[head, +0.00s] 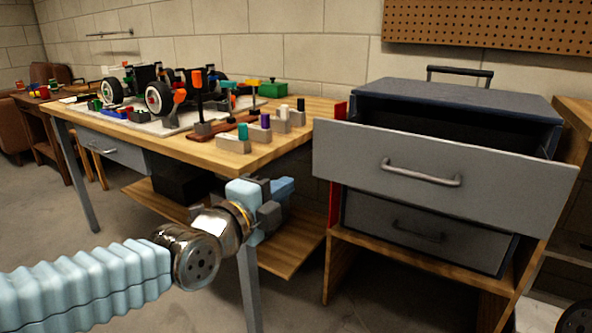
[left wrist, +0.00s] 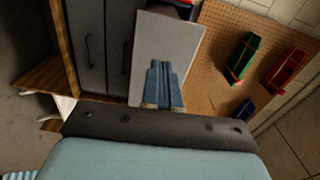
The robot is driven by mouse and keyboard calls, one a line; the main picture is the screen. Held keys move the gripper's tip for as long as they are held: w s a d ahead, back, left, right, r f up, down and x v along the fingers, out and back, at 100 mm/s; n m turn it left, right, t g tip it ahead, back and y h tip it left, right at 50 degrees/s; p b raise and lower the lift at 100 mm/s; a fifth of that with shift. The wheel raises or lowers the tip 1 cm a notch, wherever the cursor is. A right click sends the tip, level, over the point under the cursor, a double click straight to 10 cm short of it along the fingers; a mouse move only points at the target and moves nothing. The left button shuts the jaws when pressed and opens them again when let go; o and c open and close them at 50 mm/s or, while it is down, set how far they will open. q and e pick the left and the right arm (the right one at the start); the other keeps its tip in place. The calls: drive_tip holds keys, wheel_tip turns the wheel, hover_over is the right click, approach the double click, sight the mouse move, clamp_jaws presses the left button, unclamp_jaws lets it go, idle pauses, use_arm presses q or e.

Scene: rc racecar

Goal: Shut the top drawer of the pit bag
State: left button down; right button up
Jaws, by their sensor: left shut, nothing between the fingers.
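The pit bag (head: 540,105) is a dark blue-grey chest with a trolley handle on top. Its top drawer (head: 360,157) stands pulled well out, its grey front with a metal bar handle (head: 420,172) facing me. The lower drawer (head: 390,220) sits in the body below it. My left gripper (head: 283,187), light blue and dark grey, is shut and empty. It is to the left of the top drawer and a little lower, apart from it. In the left wrist view, its closed fingers (left wrist: 165,85) overlap a pale panel whose identity I cannot tell. My right gripper is out of view.
The wooden workbench (head: 190,147) at the left holds an RC car (head: 160,96), tools and small blocks. A wooden stand (head: 340,262) bears the pit bag. A pegboard (head: 490,22) hangs behind. A wooden shelf unit stands close at the right. Floor space is open in front.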

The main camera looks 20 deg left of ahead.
use_arm(q)
approach(324, 152)
drive_tip(key=x, duration=0.6)
drive_tip(key=shift+w+d+f, duration=0.1)
drive_tip(key=shift+w, duration=0.25)
drive_tip(key=shift+w, duration=0.1)
